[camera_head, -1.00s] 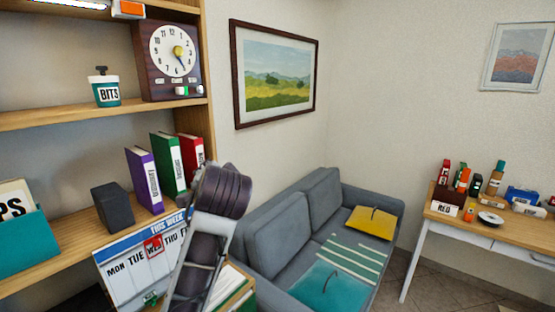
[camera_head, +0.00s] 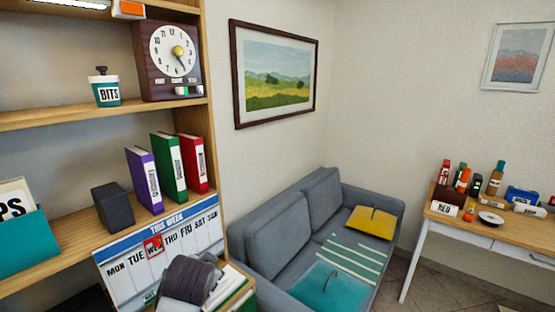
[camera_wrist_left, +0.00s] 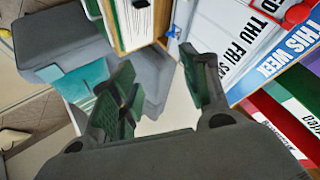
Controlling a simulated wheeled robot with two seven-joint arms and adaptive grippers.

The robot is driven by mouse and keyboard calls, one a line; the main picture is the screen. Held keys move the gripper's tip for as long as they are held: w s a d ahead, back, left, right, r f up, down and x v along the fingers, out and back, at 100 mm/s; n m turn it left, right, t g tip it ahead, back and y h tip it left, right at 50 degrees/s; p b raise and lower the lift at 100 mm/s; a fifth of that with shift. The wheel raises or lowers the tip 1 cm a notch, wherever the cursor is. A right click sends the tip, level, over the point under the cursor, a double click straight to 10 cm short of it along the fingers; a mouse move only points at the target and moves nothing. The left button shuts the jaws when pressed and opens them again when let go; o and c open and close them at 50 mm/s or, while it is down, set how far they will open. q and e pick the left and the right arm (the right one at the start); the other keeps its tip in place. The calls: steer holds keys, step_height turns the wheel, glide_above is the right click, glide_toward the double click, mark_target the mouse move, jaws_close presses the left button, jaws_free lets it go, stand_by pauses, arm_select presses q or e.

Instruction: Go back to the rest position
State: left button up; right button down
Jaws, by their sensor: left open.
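My left arm comes in at the bottom of the head view, in front of the weekly calendar board (camera_head: 185,240). Its fingers are not visible there. In the left wrist view my left gripper (camera_wrist_left: 160,100) has its two fingers spread apart with nothing between them. The calendar board (camera_wrist_left: 225,40) is close beyond the fingers in that view, with its "THIS WEEK" header at the right. My right gripper is in neither view.
A shelf (camera_head: 60,255) at the left holds a dark block (camera_head: 113,207) and purple, green and red binders (camera_head: 169,167). A grey sofa (camera_head: 270,240) with cushions stands beyond it. A desk (camera_head: 480,228) with bottles and boxes is at the right.

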arm_select(q)
steer(key=s+a+f+n+g+h, duration=0.25)
steer(key=s+f+g, duration=0.25)
steer(key=s+f, duration=1.55)
steer(key=s+f+g, duration=0.1)
steer(key=s+f, duration=0.1)
steer(key=f, duration=1.4)
steer(key=s+f+g, duration=0.1)
steer(key=s+f, duration=0.1)
steer(key=f, duration=1.5)
steer(key=s+a+f, duration=0.2)
steer(key=s+f, duration=0.7)
steer(key=s, duration=0.2)
steer(key=s+a+f+g, duration=0.1)
steer(key=s+a+f, duration=0.1)
steer(key=s+f, duration=0.7)
steer(key=shift+s+a+f, duration=0.3)
steer(key=shift+s+f, duration=0.05)
steer(key=shift+s, duration=0.7)
